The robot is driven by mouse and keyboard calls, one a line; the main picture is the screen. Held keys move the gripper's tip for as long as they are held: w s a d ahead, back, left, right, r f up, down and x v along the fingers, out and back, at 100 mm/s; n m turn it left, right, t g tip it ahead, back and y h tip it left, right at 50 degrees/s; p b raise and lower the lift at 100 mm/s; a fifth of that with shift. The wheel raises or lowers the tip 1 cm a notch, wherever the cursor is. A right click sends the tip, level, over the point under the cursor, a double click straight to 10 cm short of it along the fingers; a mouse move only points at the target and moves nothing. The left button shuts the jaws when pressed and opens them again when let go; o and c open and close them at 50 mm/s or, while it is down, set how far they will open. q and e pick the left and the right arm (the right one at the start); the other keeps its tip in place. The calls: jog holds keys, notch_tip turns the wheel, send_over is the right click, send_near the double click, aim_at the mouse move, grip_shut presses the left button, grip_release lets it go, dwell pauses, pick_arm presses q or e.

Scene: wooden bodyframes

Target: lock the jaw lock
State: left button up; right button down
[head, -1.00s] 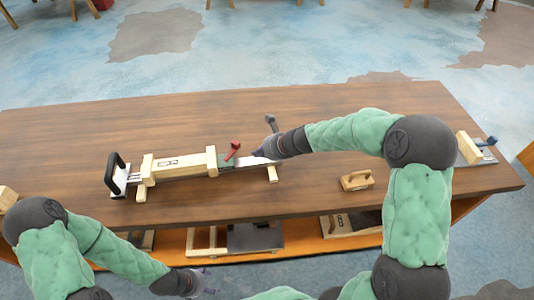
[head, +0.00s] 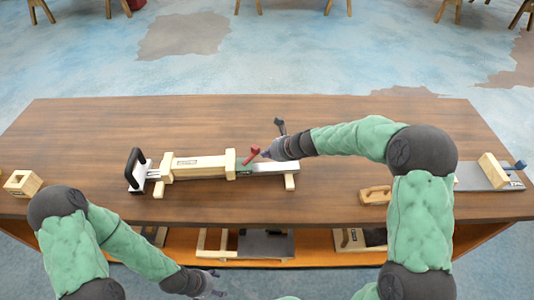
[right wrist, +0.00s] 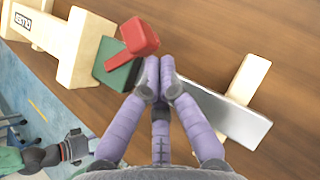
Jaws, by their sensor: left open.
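The wooden device lies along the table with a red lever (head: 251,156), which I take to be the jaw lock, on a green block (head: 243,169) at the right end of its wooden beam (head: 200,167). The red lever (right wrist: 138,38) shows large in the right wrist view above the green block (right wrist: 113,66). My right gripper (head: 265,154) is just right of the lever, over the grey metal bar (head: 270,168). Its fingertips (right wrist: 160,64) are together and empty, close beside the lever; contact is unclear. My left gripper (head: 216,284) is open and empty, low in front of the table.
A black handle (head: 135,168) stands at the device's left end. A small wooden block (head: 376,195) lies right of the device, and another clamp-like device (head: 490,172) sits at the table's right end. A hollow wooden piece (head: 22,183) is at far left. The back of the table is clear.

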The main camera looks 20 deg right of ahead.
jog(key=shift+w+n+p, duration=0.2)
jog(key=shift+n+p, duration=0.1)
jog(key=shift+p, duration=0.05)
jog(key=shift+y, duration=0.3)
jog(key=w+n+g+y+p, duration=0.1)
jog(key=n+p, duration=0.1)
jog(key=p, duration=0.1)
jog(key=w+a+n+g+p, duration=0.1)
jog(key=w+n+g+p, duration=0.1)
jog(key=p, duration=0.1)
jog(key=w+a+n+g+y+p, duration=0.1)
jog(key=n+p, duration=0.1)
jog(key=p, duration=0.1)
jog(key=shift+w+n+g+y+p, duration=0.3)
jog(key=shift+w+p, duration=0.05)
jog(key=shift+w, duration=0.2)
dwell(0.3)
